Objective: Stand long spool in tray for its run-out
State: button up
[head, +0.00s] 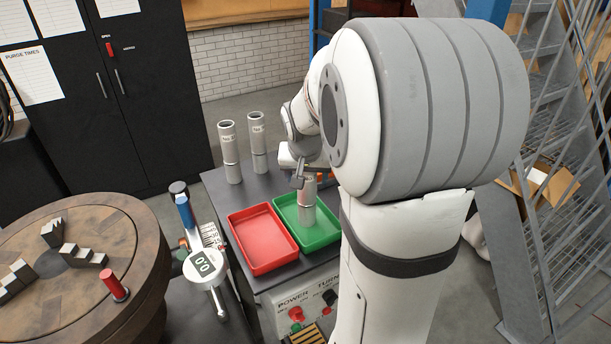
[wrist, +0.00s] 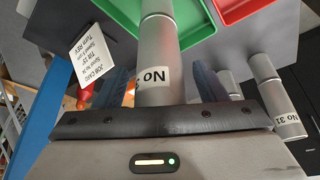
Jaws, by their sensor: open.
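A grey metal spool (head: 307,208) stands upright in the green tray (head: 334,238), its lower end on the tray floor as far as I can tell. In the wrist view this spool (wrist: 159,38) carries a white label starting "No"; the rest is turned out of sight. My gripper (head: 300,178) is at the spool's upper part. Its fingers (wrist: 160,86) are open, one on each side of the spool. Two other spools, one left (head: 230,152) and one right (head: 257,143), stand upright behind the trays. In the wrist view one of these (wrist: 274,98) reads "No 31".
An empty red tray (head: 262,240) sits left of the green one. A white job card (wrist: 91,54) stands near the green tray. A control panel (head: 307,305) is in front.

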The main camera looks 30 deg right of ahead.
jog(key=v, duration=1.2)
jog(key=s+a+f+n+y, duration=0.1)
jog(key=s+a+f+n, duration=0.2)
jog(key=s+a, duration=0.3)
jog(key=s+a+f+n+g+y, duration=0.1)
jog(key=s+a+f+n, duration=0.2)
jog(key=s+a+f, duration=0.3)
jog(key=s, duration=0.3)
jog(key=shift+s+f+b, duration=0.15)
jog(key=shift+f+b, duration=0.05)
jog(key=shift+b, duration=0.2)
jog(key=shift+a, duration=0.1)
